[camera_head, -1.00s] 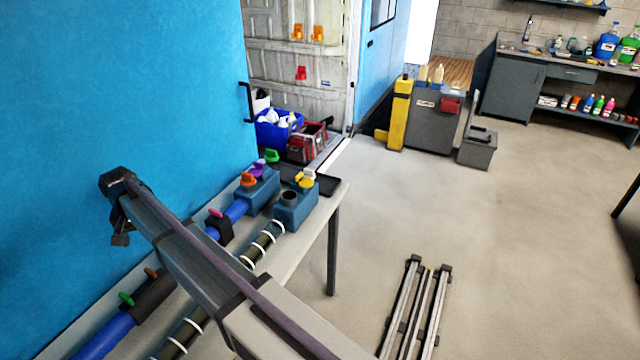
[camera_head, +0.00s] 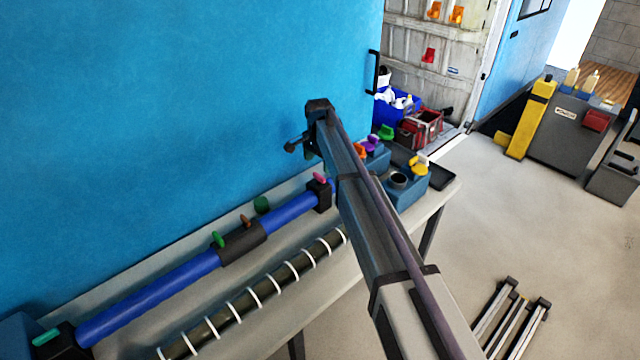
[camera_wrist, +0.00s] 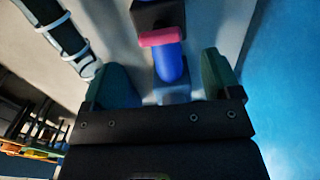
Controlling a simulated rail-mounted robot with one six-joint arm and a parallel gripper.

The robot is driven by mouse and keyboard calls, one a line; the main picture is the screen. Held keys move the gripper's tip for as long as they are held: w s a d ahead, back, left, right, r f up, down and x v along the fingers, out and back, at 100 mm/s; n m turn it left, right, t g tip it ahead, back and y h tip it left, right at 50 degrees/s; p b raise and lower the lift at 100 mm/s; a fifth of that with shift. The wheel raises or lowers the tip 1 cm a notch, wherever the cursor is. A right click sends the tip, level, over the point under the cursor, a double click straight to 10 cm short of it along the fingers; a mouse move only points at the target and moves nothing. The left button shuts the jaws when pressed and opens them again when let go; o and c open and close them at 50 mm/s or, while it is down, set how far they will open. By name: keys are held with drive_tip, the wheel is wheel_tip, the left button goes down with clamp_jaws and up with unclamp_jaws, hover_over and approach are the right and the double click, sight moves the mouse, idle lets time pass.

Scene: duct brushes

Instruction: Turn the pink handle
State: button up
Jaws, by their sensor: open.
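The pink handle (camera_head: 319,178) sits on a black block (camera_head: 320,195) on the blue pipe (camera_head: 282,215), close to the left of my arm in the head view. In the wrist view the pink handle (camera_wrist: 160,37) lies crosswise over the blue pipe, just ahead of the gap between my fingers. My gripper (camera_wrist: 163,64) is open and empty, with one green finger either side of the pipe in the picture. It looks apart from the handle, though the depth is hard to judge. In the head view my gripper is mostly hidden by the arm.
Green (camera_head: 218,240) and brown (camera_head: 246,221) handles sit along the same pipe. A dark pipe with white rings (camera_head: 265,292) runs parallel in front. Blue-grey blocks with coloured knobs stand at the table's far end. The blue wall (camera_head: 180,110) is close behind.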

sight(319, 175)
wheel_tip(319, 175, down, 6)
drive_tip(key=b, duration=0.4)
drive_tip(key=shift+r, duration=0.2)
drive_tip(key=shift+d, duration=0.1)
drive_tip(key=c, duration=0.9)
